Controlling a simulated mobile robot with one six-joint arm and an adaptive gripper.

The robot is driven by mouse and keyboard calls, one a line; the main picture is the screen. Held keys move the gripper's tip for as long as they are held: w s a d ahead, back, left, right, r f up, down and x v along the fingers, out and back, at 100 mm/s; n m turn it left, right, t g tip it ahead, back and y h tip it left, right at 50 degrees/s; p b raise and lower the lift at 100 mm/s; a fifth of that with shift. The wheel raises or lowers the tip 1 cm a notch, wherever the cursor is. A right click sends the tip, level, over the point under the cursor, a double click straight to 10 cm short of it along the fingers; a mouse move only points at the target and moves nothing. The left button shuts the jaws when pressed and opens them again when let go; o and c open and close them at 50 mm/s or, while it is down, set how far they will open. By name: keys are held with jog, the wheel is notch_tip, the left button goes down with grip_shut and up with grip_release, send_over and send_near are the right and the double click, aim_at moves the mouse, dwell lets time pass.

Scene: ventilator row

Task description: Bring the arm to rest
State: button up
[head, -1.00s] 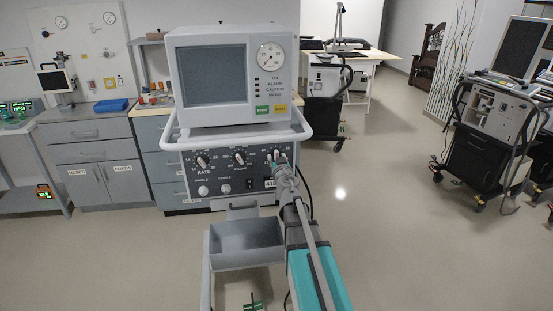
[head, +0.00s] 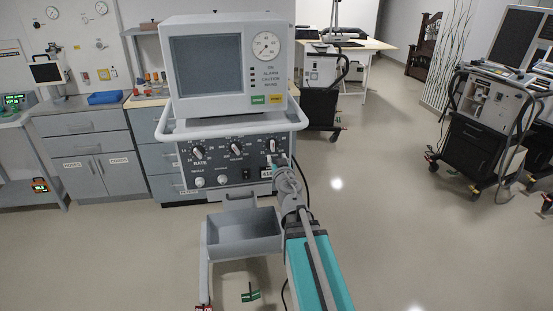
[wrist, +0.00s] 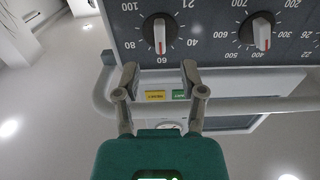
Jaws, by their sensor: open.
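My gripper (head: 277,161) is in front of the ventilator's control panel (head: 222,160), just below the rightmost knob (head: 271,144) in the head view. In the wrist view my gripper (wrist: 160,76) has its two fingers apart with nothing between them. That view is upside down. A knob (wrist: 160,33) with a white pointer stands beyond the fingertips, and they look clear of it. A second knob (wrist: 257,33) is to its right. My arm reaches up from the bottom of the head view.
The ventilator carries a monitor (head: 208,70), a white rail (head: 165,137) and a grey tray (head: 243,246) below the panel. Cabinets (head: 88,155) stand at left, a black cart (head: 322,110) behind, another machine (head: 485,130) at right. The floor (head: 400,210) right of my arm is clear.

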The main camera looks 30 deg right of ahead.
jog(key=shift+h, duration=0.3)
jog(key=s+a+f+g+y, duration=0.2)
jog(key=s+a+f+g, duration=1.25)
jog(key=f, duration=0.25)
jog(key=s+a+n+g+y, duration=0.3)
jog(key=s+a, duration=0.1)
jog(key=a, duration=0.3)
notch_tip(320, 180, up, 12)
jog(key=p, duration=1.4)
jog(key=shift+d+r, duration=0.25)
jog(key=shift+d, duration=0.05)
dwell(0.5)
